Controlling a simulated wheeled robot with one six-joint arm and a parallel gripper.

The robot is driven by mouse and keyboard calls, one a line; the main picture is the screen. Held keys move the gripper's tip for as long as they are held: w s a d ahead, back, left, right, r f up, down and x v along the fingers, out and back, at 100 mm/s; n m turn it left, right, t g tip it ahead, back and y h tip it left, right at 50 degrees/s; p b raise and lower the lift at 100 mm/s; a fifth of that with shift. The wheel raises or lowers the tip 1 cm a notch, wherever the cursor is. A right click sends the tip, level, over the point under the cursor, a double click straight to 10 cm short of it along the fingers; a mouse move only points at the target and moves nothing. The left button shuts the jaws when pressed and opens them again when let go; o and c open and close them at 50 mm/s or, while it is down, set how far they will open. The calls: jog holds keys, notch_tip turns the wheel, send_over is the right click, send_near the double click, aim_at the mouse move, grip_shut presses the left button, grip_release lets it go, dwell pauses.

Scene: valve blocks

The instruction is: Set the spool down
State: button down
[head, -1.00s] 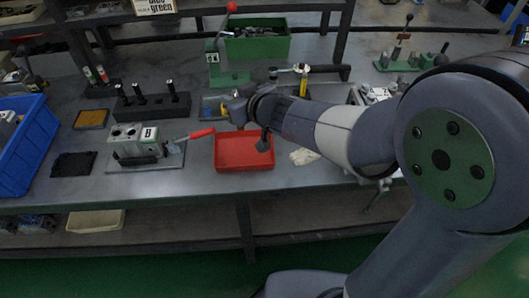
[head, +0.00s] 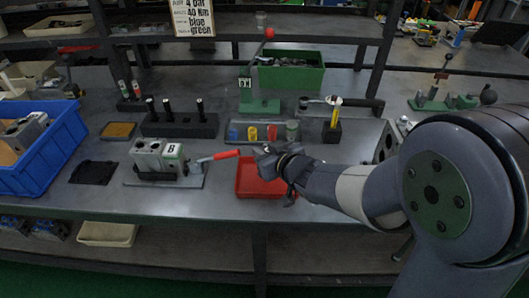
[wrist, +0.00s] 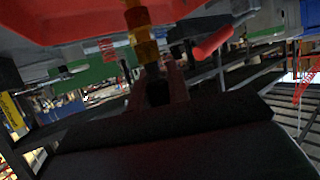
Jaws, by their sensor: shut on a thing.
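The spool (wrist: 141,35) shows in the wrist view as a narrow brass-coloured stepped piece. My gripper (wrist: 158,85) is shut on it, and its far end points toward the red tray (wrist: 60,22). In the head view my gripper (head: 266,152) is over the back edge of the red tray (head: 258,189). I cannot make out the spool there. Whether the spool touches the tray floor cannot be told.
The valve block marked B (head: 160,157), with a red-handled lever (head: 219,157), is left of the tray. A rack of coloured parts (head: 262,132) and a black holder with a yellow tool (head: 333,130) are behind. A blue bin (head: 62,150) stands far left.

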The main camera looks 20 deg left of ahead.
jog(key=shift+f, duration=0.2)
jog(key=c, duration=1.3)
grip_release()
jog(key=shift+c, duration=0.2)
jog(key=shift+r, duration=0.25)
jog(key=shift+s+d+r, duration=0.15)
jog(key=shift+d, duration=0.05)
jog(key=p+v, duration=0.3)
jog(key=v, duration=0.8)
